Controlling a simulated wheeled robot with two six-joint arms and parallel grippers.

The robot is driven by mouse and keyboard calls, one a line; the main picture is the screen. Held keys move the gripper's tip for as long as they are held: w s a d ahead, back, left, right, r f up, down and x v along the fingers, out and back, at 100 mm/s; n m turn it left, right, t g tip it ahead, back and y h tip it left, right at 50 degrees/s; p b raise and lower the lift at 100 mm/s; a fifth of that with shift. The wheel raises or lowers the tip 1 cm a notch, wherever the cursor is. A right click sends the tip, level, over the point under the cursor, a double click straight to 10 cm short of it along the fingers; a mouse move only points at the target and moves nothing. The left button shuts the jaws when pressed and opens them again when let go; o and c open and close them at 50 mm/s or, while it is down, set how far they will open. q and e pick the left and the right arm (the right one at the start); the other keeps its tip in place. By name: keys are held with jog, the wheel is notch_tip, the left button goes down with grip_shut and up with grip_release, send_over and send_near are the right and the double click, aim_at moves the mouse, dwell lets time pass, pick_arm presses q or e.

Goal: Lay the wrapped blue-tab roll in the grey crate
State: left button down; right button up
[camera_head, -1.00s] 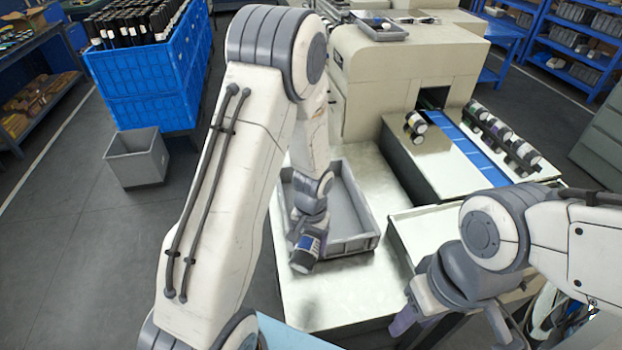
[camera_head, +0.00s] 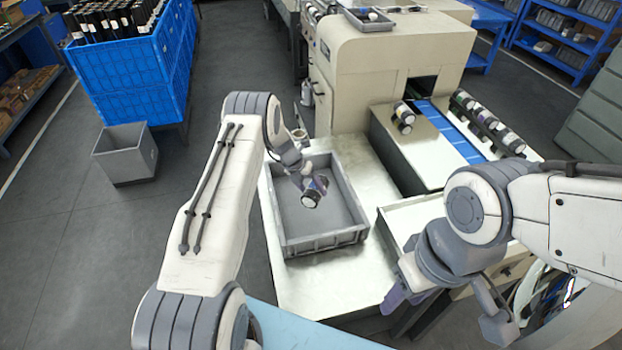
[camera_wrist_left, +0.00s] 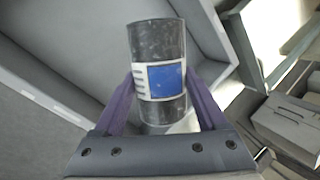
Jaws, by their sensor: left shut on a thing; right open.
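The blue-tab roll (camera_wrist_left: 158,65) is dark with a white label and a blue square. My left gripper (camera_wrist_left: 160,105) is shut on it, with a purple finger at each side. In the head view the roll (camera_head: 313,192) shows its pale end and is held over the grey crate (camera_head: 325,243). I cannot tell whether it touches the crate floor. My left gripper (camera_head: 308,182) is inside the crate's outline. No other thing shows in the crate. My right gripper (camera_head: 440,312) is open and empty, near the front right of the pale table.
The flow wrapper (camera_head: 385,65) stands behind the crate, with a blue belt (camera_head: 450,130) and several dark rolls (camera_head: 488,122) at the right. A smaller grey bin (camera_head: 125,155) and a blue crate of rolls (camera_head: 130,70) are at the left. Bare table (camera_head: 340,290) lies in front of the crate.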

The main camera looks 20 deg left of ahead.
aim_at(311, 182)
pick_arm(q)
jog(key=w+n+t, duration=0.1)
jog(key=n, duration=0.1)
jog(key=w+a+n+y, duration=0.1)
jog(key=n, duration=0.1)
jog(key=w+a+n+t, duration=0.1)
jog(key=n, duration=0.1)
jog(key=shift+w+f+t, duration=0.3)
jog(key=shift+w+f, duration=0.05)
jog(key=shift+n+y, duration=0.3)
jog(key=shift+n, duration=0.5)
jog(key=f+b, duration=0.2)
jog(key=f, duration=0.1)
jog(key=f+b, duration=0.2)
jog(key=f, duration=0.1)
jog(key=f+b, duration=0.2)
jog(key=shift+w+a+f, duration=0.15)
jog(key=shift+w+f, duration=0.2)
jog(key=shift+f, duration=0.05)
jog(key=shift+f+b, duration=0.65)
grip_release()
jog(key=shift+s+f, duration=0.15)
jog(key=b+v, duration=0.1)
jog(key=v, duration=0.9)
jog(key=shift+r, duration=0.3)
